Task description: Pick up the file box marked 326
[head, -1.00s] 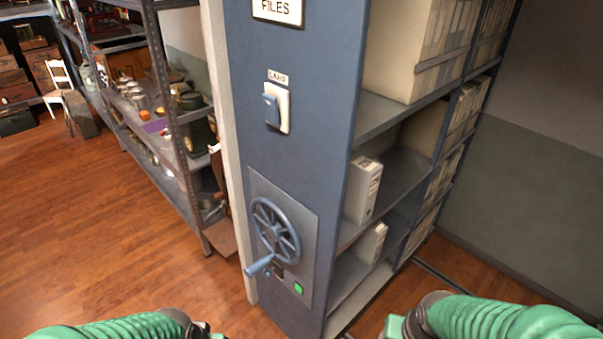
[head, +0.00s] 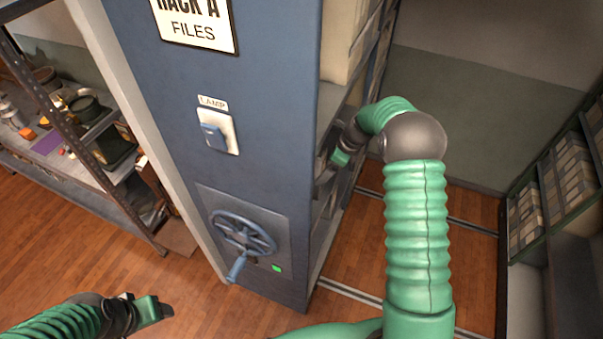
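The blue shelf unit (head: 275,130) labelled "RACK A FILES" (head: 195,22) stands in the middle of the head view. My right arm reaches out to its open right side, and my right gripper (head: 331,165) is at the shelf's edge, partly hidden by the end panel. I cannot see its fingertips clearly or whether it touches anything. No box marked 326 can be read. The smaller file boxes on the middle shelves are out of sight behind the panel and my arm. My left gripper (head: 158,309) is at the lower left, over the floor, away from the shelf.
The panel has a lamp switch (head: 217,131), a handwheel (head: 243,233) and a lit green button (head: 277,268). Large boxes (head: 345,40) fill the upper shelf. Floor rails (head: 350,294) cross the aisle. Another rack of boxes (head: 565,180) stands right; a goods shelf (head: 75,195) stands left.

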